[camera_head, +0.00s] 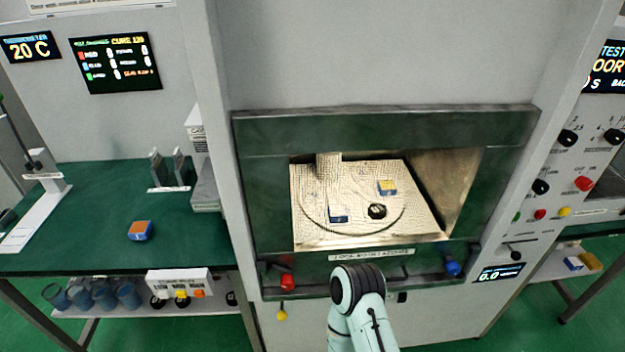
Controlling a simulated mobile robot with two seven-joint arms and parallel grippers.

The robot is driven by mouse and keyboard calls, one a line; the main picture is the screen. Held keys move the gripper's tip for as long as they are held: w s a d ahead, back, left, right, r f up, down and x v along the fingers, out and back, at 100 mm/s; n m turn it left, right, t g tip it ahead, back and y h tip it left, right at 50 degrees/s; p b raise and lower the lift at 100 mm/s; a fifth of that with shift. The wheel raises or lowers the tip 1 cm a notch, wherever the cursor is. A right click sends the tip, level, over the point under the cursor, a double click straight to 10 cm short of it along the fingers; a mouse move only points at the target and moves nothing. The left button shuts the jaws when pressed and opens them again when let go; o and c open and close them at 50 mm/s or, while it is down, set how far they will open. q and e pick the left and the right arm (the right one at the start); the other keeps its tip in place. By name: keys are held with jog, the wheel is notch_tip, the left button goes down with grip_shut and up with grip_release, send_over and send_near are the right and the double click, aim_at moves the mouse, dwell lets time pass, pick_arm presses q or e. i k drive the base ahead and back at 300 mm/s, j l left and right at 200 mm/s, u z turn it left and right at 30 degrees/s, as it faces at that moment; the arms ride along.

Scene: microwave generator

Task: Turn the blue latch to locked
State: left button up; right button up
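The blue latch (453,268) is a small rounded knob at the right end of the ledge below the chamber opening. A red latch (287,282) sits at the left end of the same ledge. I cannot read from this view whether either is locked. A pale label strip (368,255) lies between them, its text hard to read. One of my arms rises from the bottom centre, its dark round joint in front of the ledge, left of the blue latch and apart from it. I make out no gripper fingers on it. No other arm shows.
The chamber shows a lit floor (310,230) with two small blocks (387,187) and a black round piece (376,211). A green bench (80,225) with an orange-and-blue block (139,230) stands left. A knob panel (560,175) and small display (499,273) are right.

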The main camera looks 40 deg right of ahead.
aim_at(452, 267)
jog(key=j+z, duration=0.1)
jog(key=z, duration=0.4)
jog(key=j+z, duration=0.1)
jog(key=z, duration=0.9)
jog(key=k+j+z, duration=0.1)
jog(key=z, duration=0.85)
jog(key=k, duration=0.05)
